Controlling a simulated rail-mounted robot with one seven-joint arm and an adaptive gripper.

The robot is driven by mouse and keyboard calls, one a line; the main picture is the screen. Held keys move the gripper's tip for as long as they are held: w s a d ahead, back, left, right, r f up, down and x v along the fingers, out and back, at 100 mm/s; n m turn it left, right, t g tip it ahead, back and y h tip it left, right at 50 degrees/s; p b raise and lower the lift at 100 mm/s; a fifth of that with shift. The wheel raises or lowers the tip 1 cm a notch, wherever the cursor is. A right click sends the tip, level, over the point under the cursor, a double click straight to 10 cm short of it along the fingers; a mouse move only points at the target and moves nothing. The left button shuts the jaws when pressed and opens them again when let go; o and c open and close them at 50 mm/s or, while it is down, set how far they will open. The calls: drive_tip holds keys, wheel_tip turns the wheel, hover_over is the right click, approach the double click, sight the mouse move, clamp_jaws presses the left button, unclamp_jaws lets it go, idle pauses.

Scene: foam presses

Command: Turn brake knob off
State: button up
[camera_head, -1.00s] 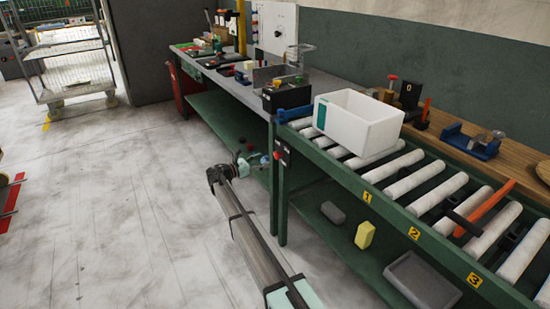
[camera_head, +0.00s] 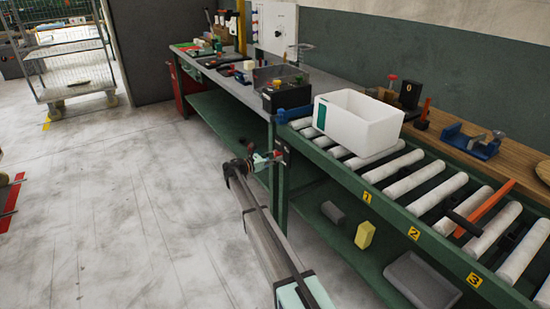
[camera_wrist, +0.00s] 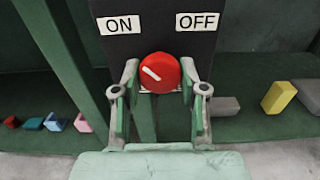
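The brake knob (camera_wrist: 161,73) is red and round with a white pointer line, which slants toward the upper left, on the ON side. It sits on a dark panel (camera_wrist: 160,45) under the white ON label (camera_wrist: 119,24) and OFF label (camera_wrist: 197,21). My gripper (camera_wrist: 159,70) is open, with one finger on each side of the knob; whether the tips touch it I cannot tell. In the head view my gripper (camera_head: 272,158) is at the dark panel (camera_head: 283,149) on the conveyor's end post, and the knob is hard to make out there.
The green roller conveyor (camera_head: 395,215) runs to the right, with a white bin (camera_head: 360,124) on it. A long workbench (camera_head: 235,90) extends behind.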

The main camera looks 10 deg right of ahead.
drive_tip(key=shift+m, duration=0.4)
drive_tip(key=shift+c, duration=0.3)
drive_tip(key=m+b, duration=0.8)
drive_tip(key=m, duration=0.5)
drive_tip(key=shift+w+f+m+b, duration=0.1)
drive_tip(key=shift+w+m+b, duration=0.05)
drive_tip(key=shift+m+b, duration=0.2)
drive_tip(key=shift+r+m+b, duration=0.2)
drive_tip(key=shift+m+b, duration=1.1)
drive_tip(key=shift+m, duration=0.45)
drive_tip(key=o, duration=1.1)
drive_tip(key=shift+o, duration=0.2)
